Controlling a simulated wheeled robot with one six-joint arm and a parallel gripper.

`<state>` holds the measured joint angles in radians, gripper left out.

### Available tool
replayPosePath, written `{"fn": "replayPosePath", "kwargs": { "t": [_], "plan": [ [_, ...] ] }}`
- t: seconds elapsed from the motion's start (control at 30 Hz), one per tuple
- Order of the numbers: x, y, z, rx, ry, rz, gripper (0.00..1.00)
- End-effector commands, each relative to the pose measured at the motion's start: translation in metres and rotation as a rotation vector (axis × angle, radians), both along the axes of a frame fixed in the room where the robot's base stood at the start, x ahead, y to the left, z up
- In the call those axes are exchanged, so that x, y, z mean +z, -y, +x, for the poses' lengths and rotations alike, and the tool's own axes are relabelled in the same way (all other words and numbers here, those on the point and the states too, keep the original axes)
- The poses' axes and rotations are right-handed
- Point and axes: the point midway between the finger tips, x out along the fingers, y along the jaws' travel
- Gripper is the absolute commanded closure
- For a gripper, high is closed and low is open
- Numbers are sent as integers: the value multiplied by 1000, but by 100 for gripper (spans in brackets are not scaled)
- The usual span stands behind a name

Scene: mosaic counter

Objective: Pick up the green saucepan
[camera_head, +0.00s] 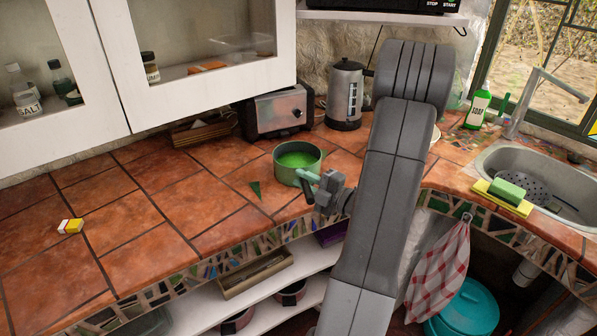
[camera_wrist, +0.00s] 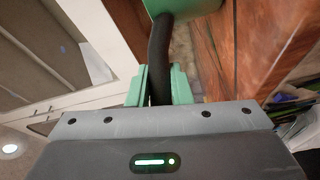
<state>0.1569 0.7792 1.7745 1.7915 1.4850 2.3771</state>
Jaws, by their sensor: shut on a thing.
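The green saucepan (camera_head: 299,158) is on or just above the tiled counter, near the front edge; I cannot tell whether its base touches the tiles. It is upright, and its bright green inside shows. My gripper (camera_head: 312,178) is at its handle, on the side toward the front right. In the wrist view my gripper (camera_wrist: 159,88) has its two green fingers shut around the dark handle (camera_wrist: 160,50). A part of the green pan body (camera_wrist: 185,8) shows at the top of that view. My arm hides part of the counter to the right.
A toaster (camera_head: 276,112) and a kettle (camera_head: 345,95) stand behind the saucepan. A small yellow and white block (camera_head: 70,226) lies on the left counter. A sink (camera_head: 540,176) is at the right. The counter left of the saucepan is mostly clear. Cabinets (camera_head: 205,55) hang above.

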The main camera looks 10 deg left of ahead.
Motion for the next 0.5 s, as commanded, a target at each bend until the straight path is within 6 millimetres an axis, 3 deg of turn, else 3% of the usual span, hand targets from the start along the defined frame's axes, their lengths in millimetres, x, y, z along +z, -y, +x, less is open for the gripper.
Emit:
{"fn": "replayPosePath", "kwargs": {
  "t": [0.27, 0.5],
  "plan": [
    [3, 0, 0, 0, 5, 1, 100],
    [26, 0, 0, 0, 9, 1, 100]
  ]
}}
